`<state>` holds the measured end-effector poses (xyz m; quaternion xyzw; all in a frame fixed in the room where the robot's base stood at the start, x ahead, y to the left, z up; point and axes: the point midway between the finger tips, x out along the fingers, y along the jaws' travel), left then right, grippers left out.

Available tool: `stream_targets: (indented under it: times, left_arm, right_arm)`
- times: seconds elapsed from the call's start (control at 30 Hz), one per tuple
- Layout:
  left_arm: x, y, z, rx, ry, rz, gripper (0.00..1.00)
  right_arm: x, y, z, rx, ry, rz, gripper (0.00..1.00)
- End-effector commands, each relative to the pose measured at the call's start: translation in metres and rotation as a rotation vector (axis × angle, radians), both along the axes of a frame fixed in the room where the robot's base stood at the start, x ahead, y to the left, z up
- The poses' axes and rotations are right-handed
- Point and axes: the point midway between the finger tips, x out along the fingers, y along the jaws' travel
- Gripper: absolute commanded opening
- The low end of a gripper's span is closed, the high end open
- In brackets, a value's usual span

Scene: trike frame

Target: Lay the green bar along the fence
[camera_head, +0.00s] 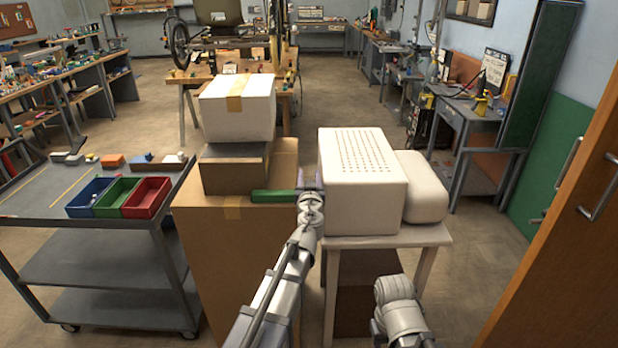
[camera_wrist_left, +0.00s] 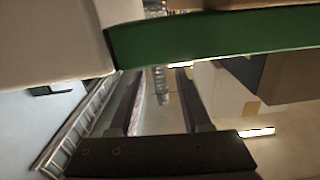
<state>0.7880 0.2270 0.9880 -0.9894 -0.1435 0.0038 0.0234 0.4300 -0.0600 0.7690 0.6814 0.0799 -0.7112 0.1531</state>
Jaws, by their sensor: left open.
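The green bar (camera_head: 273,196) lies on the large cardboard box (camera_head: 230,216), in front of the smaller brown box (camera_head: 236,168). My left gripper (camera_head: 309,180) is open at the bar's right end, beside the white perforated box (camera_head: 362,180). In the left wrist view the green bar (camera_wrist_left: 215,38) crosses the top, beyond the open fingers (camera_wrist_left: 158,85). I cannot tell whether any of it lies between them. I cannot pick out a fence with certainty. My right arm shows at the lower right, its gripper not visible.
A white taped carton (camera_head: 238,108) sits on the brown box. A grey cart (camera_head: 100,273) with blue, green and red bins stands left. The white perforated box and a rounded white block (camera_head: 421,187) rest on a pale table (camera_head: 390,241). Floor at the back right is clear.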

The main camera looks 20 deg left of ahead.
Motion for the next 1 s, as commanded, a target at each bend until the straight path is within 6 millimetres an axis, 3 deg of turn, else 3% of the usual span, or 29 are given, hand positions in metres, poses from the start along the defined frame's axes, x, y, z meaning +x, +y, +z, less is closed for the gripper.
stream_targets:
  times: [0.07, 0.27, 0.7, 1.0]
  left_arm:
    - [0.000, 0.000, 0.005, 0.000, 0.000, 0.000, 0.48]
    - [-0.026, -0.007, 0.003, 0.000, 0.000, 0.000, 0.48]
    - [-0.108, -0.031, 0.003, 0.000, 0.000, -0.001, 0.48]
    - [-0.115, -0.034, 0.003, 0.000, 0.000, 0.000, 0.48]
  right_arm:
    - [0.000, 0.000, 0.005, 0.000, 0.000, 0.000, 0.50]
    - [0.000, 0.000, 0.003, 0.000, 0.000, 0.000, 0.50]
    - [0.000, 0.000, 0.003, 0.000, 0.000, 0.000, 0.50]
    - [0.000, 0.000, 0.003, 0.000, 0.000, 0.000, 0.50]
